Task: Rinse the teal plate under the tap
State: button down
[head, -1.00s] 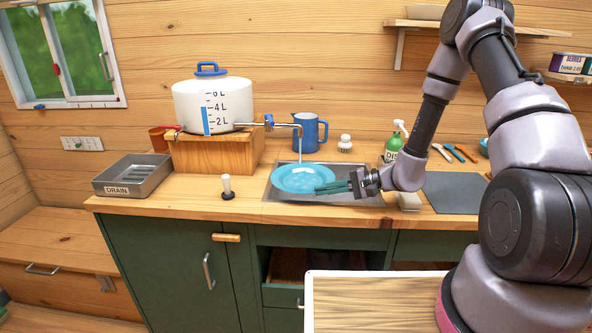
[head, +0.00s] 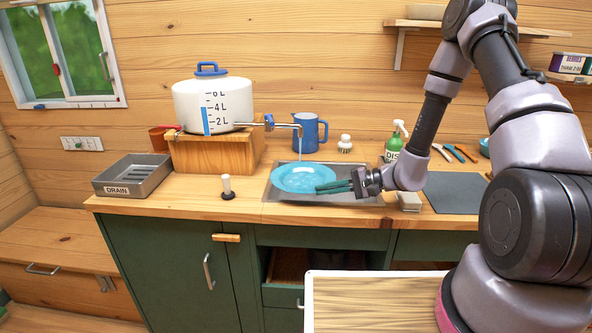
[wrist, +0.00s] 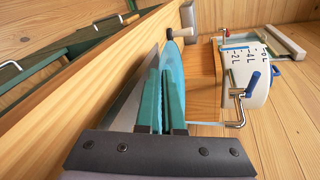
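The teal plate (head: 300,180) is roughly level over the grey sink (head: 345,197), under the tap (head: 285,125). A thin stream of water (head: 300,148) runs from the tap's spout down onto the plate. My gripper (head: 336,187), with green fingers, is shut on the plate's right rim. In the wrist view the plate (wrist: 173,75) shows edge-on between the fingers (wrist: 160,103), with the tap (wrist: 238,108) to the right. Whether the plate touches the sink is unclear.
A white water tank (head: 213,105) stands on a wooden block behind left. A grey drain tray (head: 133,174) is at the counter's left. A blue jug (head: 309,133), a scrub brush (head: 344,144) and a green bottle (head: 394,145) stand behind the sink. A dark mat (head: 455,193) lies to the right.

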jog(key=s+r, duration=0.3)
jog(key=s, duration=0.1)
jog(key=shift+d+r, duration=0.15)
jog(key=shift+d, duration=0.15)
dwell(0.5)
